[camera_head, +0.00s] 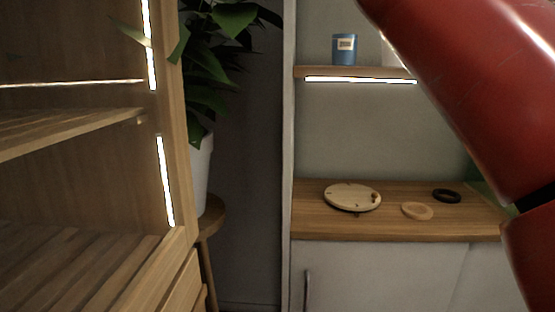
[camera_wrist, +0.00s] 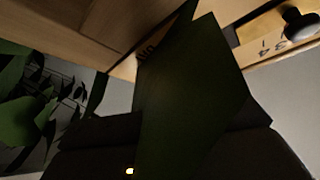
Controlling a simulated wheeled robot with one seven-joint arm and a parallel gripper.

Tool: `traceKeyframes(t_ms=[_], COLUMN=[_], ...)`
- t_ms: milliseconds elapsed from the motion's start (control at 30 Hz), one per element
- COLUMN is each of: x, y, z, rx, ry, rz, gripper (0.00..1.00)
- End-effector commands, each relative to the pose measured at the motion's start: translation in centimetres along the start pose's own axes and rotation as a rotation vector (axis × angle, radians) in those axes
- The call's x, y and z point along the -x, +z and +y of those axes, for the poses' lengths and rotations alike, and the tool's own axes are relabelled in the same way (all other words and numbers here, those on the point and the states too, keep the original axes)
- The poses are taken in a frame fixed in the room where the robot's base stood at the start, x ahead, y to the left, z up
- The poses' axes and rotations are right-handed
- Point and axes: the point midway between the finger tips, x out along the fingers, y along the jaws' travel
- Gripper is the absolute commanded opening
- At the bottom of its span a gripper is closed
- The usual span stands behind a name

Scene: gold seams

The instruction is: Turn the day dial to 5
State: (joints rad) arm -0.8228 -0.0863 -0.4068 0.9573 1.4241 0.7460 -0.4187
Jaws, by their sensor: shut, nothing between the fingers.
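In the wrist view a pale wooden surface at the top right carries a round dark knob (camera_wrist: 300,22), with dark numerals that look like 3 and 4 beside it. This may be the day dial; its full face is cut off, and I cannot read its setting. My gripper (camera_wrist: 180,135) shows as a dark mass along the bottom of the wrist view, shut and empty. It is apart from the knob, which sits up and to the right. A dark green flat shape (camera_wrist: 195,85) fills the middle and hides much behind it. The head view does not show my fingertips.
In the head view, a cream disc (camera_head: 350,196) with a small brown peg lies on the wooden counter (camera_head: 320,228), near a pale ring (camera_head: 417,211) and a dark ring (camera_head: 447,195). A blue can (camera_head: 344,49) stands above. A potted plant (camera_head: 200,165) and wooden shelving (camera_head: 70,132) are left.

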Motion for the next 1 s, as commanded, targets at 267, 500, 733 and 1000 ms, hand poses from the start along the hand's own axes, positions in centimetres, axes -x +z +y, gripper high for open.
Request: traceKeyframes(t_ms=[267, 500, 733, 1000], x=[-0.1, 0.0, 0.0, 0.0], y=[-0.2, -0.1, 0.0, -0.1], z=[-0.1, -0.4, -1.0, -1.8], rx=[0.000, 0.000, 0.000, 0.001], ry=[0.000, 0.000, 0.000, 0.000], rz=[0.000, 0.000, 0.001, 0.001], gripper=[0.00, 0.00, 0.00, 0.00])
